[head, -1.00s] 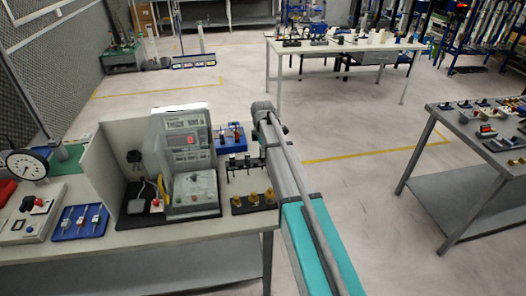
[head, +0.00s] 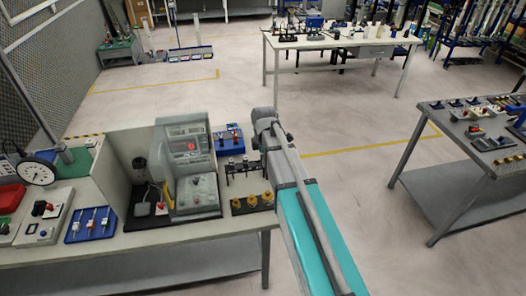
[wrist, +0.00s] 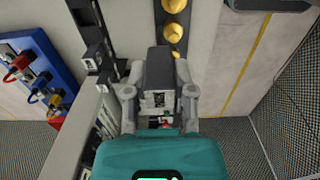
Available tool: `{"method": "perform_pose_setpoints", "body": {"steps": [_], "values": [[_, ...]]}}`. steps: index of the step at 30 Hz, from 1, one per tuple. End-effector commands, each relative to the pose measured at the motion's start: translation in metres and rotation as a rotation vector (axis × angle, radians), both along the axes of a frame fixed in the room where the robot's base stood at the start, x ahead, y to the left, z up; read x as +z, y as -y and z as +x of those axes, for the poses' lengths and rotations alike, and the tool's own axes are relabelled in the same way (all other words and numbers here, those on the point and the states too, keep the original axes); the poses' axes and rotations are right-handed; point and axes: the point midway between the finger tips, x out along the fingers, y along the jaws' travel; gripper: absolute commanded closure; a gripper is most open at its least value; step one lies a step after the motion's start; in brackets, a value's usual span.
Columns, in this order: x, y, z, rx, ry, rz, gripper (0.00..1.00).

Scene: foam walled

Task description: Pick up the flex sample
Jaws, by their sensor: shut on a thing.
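In the wrist view, my gripper (wrist: 159,97) is shut on a dark grey block with a paler front face. I take this block to be the flex sample (wrist: 157,68); no label on it can be read. The two grey fingers press on its left and right sides. It is close beside a black rack (wrist: 113,45), and I cannot tell whether it touches the rack or the bench. In the head view, the rack (head: 245,168) shows by my arm, but the gripper and held block are hidden behind the arm.
A black strip with gold pieces (head: 251,201) lies in front of the rack. A blue tray (head: 228,142) of small parts is behind it. A grey test machine (head: 192,170) stands to the left. Open floor lies right of the bench.

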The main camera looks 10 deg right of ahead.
Motion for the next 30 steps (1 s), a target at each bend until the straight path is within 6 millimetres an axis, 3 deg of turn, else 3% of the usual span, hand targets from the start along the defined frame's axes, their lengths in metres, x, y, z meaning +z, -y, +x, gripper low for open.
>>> {"method": "perform_pose_setpoints", "body": {"steps": [6, 30], "values": [[0.0066, -0.0011, -0.0143, 0.0, 0.0, 0.0, 1.0], [0.0031, -0.0013, -0.0152, 0.0, 0.0, 0.0, 1.0]]}}
